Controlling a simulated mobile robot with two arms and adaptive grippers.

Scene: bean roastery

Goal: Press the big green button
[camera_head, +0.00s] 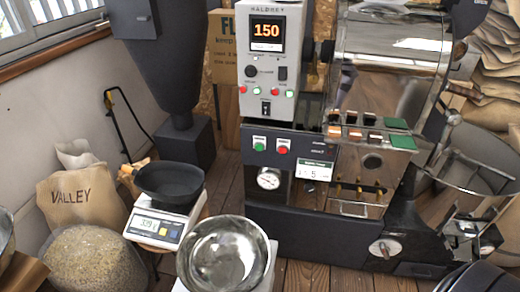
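A green button (259,143) sits on the dark front panel of the roaster (300,228), left of a red button (282,146). Smaller green and red round lights or buttons (290,94) sit on the white control box (263,75) above, whose display (267,31) reads 150. Neither of my grippers is in view.
A steel bowl (224,252) and a scale (160,224) with a black pan (168,182) stand in front, left of the roaster. A Valley sack (76,197) and an open bean sack (96,262) are at left. A round cooling tray (480,175) is at right. Wooden floor (330,276) shows in front.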

